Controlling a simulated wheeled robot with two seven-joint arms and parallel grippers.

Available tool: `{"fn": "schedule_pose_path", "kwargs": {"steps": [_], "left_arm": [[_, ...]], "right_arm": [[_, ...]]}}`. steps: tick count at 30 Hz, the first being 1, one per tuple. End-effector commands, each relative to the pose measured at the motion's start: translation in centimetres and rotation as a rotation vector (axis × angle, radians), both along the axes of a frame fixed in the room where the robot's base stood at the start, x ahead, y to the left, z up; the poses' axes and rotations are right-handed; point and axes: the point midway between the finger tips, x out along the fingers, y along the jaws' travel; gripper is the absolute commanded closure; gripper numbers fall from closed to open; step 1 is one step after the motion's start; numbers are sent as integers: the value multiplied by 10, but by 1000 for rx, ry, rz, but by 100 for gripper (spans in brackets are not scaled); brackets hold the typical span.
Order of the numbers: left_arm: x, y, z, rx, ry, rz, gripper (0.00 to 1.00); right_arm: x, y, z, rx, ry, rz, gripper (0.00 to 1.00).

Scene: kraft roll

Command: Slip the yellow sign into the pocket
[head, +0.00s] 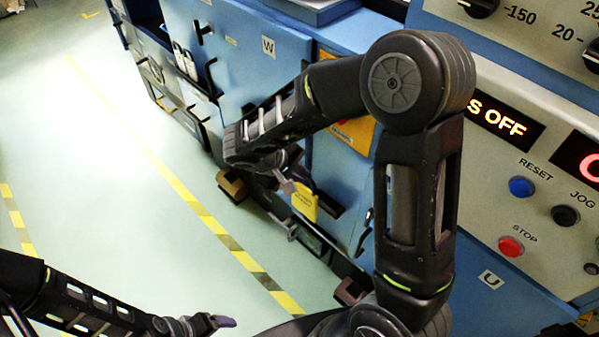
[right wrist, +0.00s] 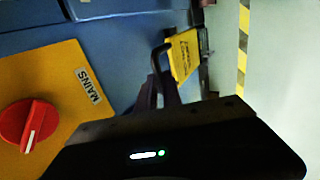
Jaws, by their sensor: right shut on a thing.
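The yellow sign (head: 305,203) is a small plate with dark print, tilted in front of the blue machine's lower front. My right gripper (head: 288,186) is shut on its upper edge. In the right wrist view the sign (right wrist: 184,56) shows past the dark fingers (right wrist: 165,88), near the machine's edge. A dark-framed holder (head: 312,240), which may be the pocket, is low on the machine just below the sign. I cannot tell whether the sign touches it. My left gripper (head: 208,323) is at the lower left, away from the sign; its jaw opening is unclear.
A yellow MAINS panel (right wrist: 60,85) with a red rotary switch (right wrist: 28,122) is beside the right wrist. Dark handles (head: 365,228) and brown feet (head: 232,184) project from the machine. A control panel (head: 540,150) stands at the right. The floor (head: 120,190) at left is clear.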

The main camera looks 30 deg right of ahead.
Motion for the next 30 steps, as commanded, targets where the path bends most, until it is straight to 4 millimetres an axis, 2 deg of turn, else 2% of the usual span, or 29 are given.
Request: {"fn": "schedule_pose_path", "kwargs": {"steps": [11,30], "left_arm": [[-1,0,6,2,3,0,20],[-3,1,22,7,10,3,20]], "right_arm": [[5,-18,-1,0,-1,-4,100],[21,-71,-6,0,1,-3,100]]}}
